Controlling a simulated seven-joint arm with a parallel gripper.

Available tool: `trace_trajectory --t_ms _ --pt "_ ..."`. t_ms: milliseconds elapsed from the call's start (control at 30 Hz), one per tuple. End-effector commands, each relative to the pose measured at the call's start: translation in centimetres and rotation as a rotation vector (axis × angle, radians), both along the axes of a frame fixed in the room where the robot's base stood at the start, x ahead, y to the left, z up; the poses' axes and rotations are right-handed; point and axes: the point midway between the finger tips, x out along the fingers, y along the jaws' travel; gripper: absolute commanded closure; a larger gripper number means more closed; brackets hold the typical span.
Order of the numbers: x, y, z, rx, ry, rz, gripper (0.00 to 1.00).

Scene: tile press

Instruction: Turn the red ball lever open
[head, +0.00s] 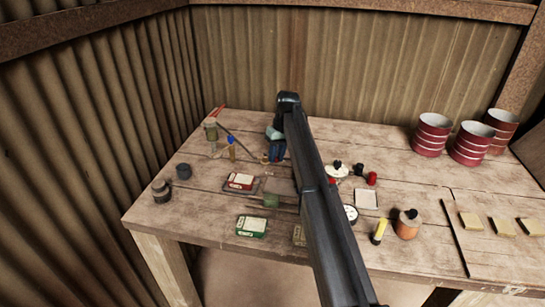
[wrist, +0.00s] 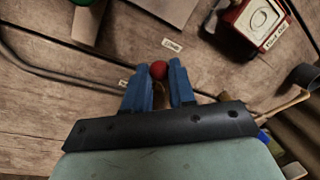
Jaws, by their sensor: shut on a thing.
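The red ball (wrist: 158,70) of the lever shows in the wrist view between the tips of my gripper's two blue fingers. My gripper (wrist: 159,74) is shut on it. The lever's stem is mostly hidden by the fingers. In the head view my gripper (head: 275,157) points down at the table's back middle, and the ball is hidden there.
A red and white box (head: 240,181) stands near the gripper and also shows in the wrist view (wrist: 252,20). A grey rod (head: 238,140) lies to the left. Red tins (head: 432,134) stand at the right. Bare wood (head: 205,205) is free at the front left.

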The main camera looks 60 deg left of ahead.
Motion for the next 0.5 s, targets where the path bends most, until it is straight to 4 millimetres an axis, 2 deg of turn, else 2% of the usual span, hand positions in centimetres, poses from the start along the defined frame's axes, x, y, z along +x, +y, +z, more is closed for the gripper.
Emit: trace_trajectory --t_ms 500 --pt "2.7 1.3 0.1 0.0 0.0 0.461 1.0"
